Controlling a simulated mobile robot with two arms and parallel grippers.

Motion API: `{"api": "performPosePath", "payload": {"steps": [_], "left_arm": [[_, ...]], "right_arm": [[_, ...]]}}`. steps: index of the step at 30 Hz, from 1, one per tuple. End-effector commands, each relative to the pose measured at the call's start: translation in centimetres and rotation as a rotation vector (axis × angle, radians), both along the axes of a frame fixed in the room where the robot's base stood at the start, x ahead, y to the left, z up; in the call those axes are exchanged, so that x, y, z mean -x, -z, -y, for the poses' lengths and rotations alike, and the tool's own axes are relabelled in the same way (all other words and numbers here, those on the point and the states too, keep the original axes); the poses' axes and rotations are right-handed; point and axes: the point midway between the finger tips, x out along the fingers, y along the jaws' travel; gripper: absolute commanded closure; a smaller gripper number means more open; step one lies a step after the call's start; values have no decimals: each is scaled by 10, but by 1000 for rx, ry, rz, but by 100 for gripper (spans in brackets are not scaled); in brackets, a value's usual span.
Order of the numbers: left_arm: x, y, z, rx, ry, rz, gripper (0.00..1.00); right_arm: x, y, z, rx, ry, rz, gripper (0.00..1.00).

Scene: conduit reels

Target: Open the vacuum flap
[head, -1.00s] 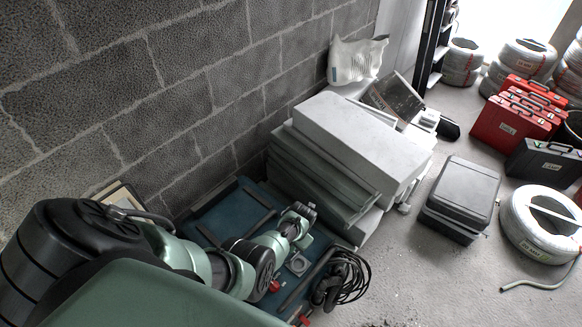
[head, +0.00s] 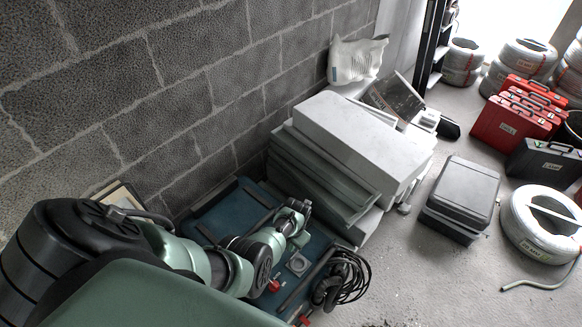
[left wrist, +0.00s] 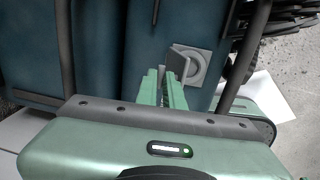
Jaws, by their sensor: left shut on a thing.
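The vacuum is a dark blue body (head: 219,214) with black bars by the wall, also filling much of the left wrist view (left wrist: 100,45). On it is a grey square port with a round ring (head: 298,264), seen closer in the left wrist view (left wrist: 201,67). The grey flap (left wrist: 179,60) stands out from this port, at an angle to it. My left gripper (head: 297,212) is over the vacuum. Its green fingers (left wrist: 161,90) are close together, shut on the flap's edge; the exact contact is partly hidden. My right gripper is not in view.
A black hose and cable coil (head: 345,279) lies at the vacuum's right. Stacked grey-white slabs (head: 350,135) stand just behind it. The block wall (head: 180,90) is close on the left. A grey case (head: 463,192) and a conduit reel (head: 540,222) are on the floor at right.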

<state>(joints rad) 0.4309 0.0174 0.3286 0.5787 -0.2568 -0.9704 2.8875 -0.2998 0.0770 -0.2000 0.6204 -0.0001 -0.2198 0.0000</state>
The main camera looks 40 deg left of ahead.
Motion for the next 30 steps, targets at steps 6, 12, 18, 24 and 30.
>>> {"api": "performPosePath", "payload": {"steps": [6,12,18,24,30], "left_arm": [[-3,4,-17,136,-7,-9,100],[-4,10,-31,288,-5,-21,100],[-5,16,-42,420,-4,-33,100],[-5,18,-48,509,-3,-42,100],[-5,17,-50,550,-1,-47,100]], "right_arm": [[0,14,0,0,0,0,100],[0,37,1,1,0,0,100],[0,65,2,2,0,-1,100],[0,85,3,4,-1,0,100],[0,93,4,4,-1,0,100]]}}
